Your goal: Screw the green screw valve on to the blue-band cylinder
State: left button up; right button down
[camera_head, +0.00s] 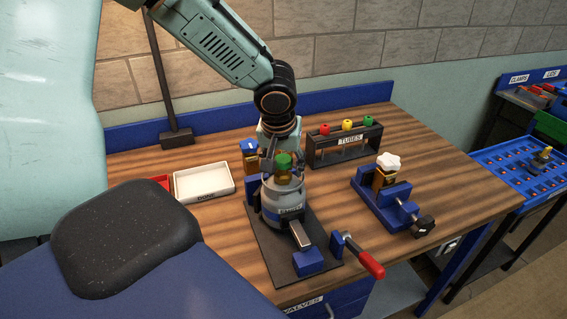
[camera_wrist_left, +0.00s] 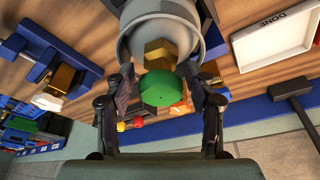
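The green screw valve (camera_head: 284,160), with a green knob and brass body, sits upright on top of the grey cylinder (camera_head: 287,193). My left gripper (camera_head: 276,155) comes down from above at the valve. In the left wrist view the green knob (camera_wrist_left: 158,90) lies between the two fingers of the left gripper (camera_wrist_left: 160,82), with narrow gaps beside it, so they look open. Whether the valve's thread is engaged is hidden. My right gripper is not in view.
A tube rack (camera_head: 345,144) with red, yellow and green tops stands behind. A white-topped valve (camera_head: 388,162) sits in a blue vise (camera_head: 382,200) at right. A white tray (camera_head: 204,181) lies at left. A red-handled lever (camera_head: 368,260) sticks out near the front edge.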

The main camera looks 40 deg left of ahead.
pick_arm(q)
grip_shut()
jog(key=shift+r+m+h+p, duration=0.1)
jog(key=shift+m+h+p, duration=0.4)
jog(key=shift+m+p, duration=1.35)
jog(key=shift+m+h+p, duration=0.8)
jog(key=shift+m+p, duration=1.95)
jog(key=shift+p, duration=0.25)
jog(key=shift+m+h, duration=0.3)
jog(key=shift+m, duration=1.1)
jog(key=shift+f+m+b, duration=0.2)
jog(key=shift+m+b, duration=0.1)
jog(key=shift+b, duration=0.05)
jog(key=shift+m+g+h+b, duration=0.3)
jog(key=shift+m+h+b, duration=0.1)
jog(key=shift+m+b, duration=0.95)
jog(key=shift+o, duration=1.4)
grip_release()
